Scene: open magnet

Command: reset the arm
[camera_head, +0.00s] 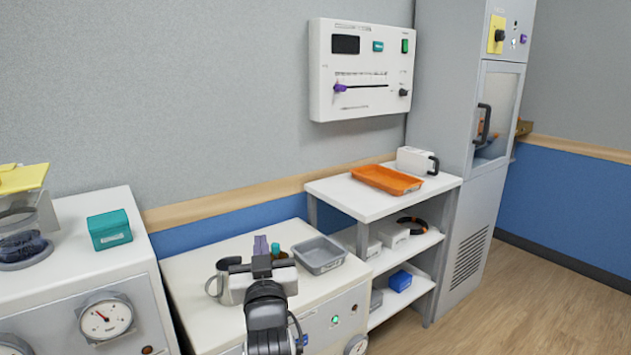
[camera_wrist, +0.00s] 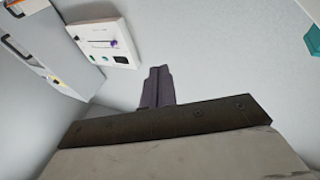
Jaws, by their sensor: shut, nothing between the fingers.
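My gripper (camera_head: 261,246) stands over the middle bench in the head view, with its two purple-grey fingers side by side and pointing away from me. In the wrist view the fingers (camera_wrist: 157,88) are pressed together with nothing between them. My dark arm comes up from the bottom of the head view. The gripper covers part of the bench top behind it.
A grey tray (camera_head: 320,254) and a teal bottle (camera_head: 276,251) are close to my gripper. A white shelf (camera_head: 330,187) with an orange tray (camera_head: 387,179) stands to the right. A wall panel (camera_head: 362,70) hangs above. A teal box (camera_head: 110,229) sits at left.

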